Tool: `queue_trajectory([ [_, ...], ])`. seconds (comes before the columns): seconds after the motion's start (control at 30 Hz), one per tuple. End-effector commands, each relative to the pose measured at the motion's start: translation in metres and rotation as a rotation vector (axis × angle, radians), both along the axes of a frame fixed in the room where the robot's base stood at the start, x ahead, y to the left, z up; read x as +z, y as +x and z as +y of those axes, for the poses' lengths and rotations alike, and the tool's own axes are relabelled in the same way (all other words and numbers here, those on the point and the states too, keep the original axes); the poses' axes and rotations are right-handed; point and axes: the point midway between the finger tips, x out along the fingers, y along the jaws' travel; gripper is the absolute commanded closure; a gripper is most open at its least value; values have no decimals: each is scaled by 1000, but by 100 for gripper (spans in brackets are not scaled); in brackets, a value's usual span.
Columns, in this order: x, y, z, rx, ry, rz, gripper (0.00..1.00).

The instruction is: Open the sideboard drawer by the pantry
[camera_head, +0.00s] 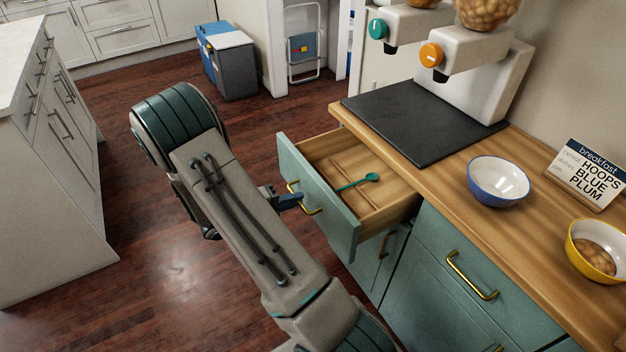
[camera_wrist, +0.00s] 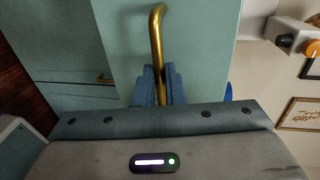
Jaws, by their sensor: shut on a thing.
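The teal sideboard drawer (camera_head: 318,196) stands pulled out from under the wooden counter, with its inside showing. A teal spoon (camera_head: 358,183) lies in it beside wooden dividers. My gripper (camera_head: 292,200) is at the brass drawer handle (camera_head: 304,198), in front of the drawer face. In the wrist view, the blue fingers of my gripper (camera_wrist: 158,88) are shut on the brass handle (camera_wrist: 158,45), one finger on each side of it. The fingertips are partly hidden by the handle and the gripper body.
The counter (camera_head: 440,188) holds a black mat (camera_head: 425,118), dispensers (camera_head: 468,75), a blue bowl (camera_head: 498,182), a yellow bowl (camera_head: 597,248) and a breakfast sign (camera_head: 586,175). A white island (camera_head: 45,190) stands at the left. The wood floor (camera_head: 150,270) between is clear.

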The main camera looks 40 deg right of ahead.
Motion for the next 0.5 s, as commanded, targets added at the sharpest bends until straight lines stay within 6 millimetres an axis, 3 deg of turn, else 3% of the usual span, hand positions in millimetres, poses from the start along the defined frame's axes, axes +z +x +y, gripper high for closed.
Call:
queue_trajectory([
  [0.2,2,3,35,3,-1,0,100],
  [0.5,0,4,52,3,-1,0,100],
])
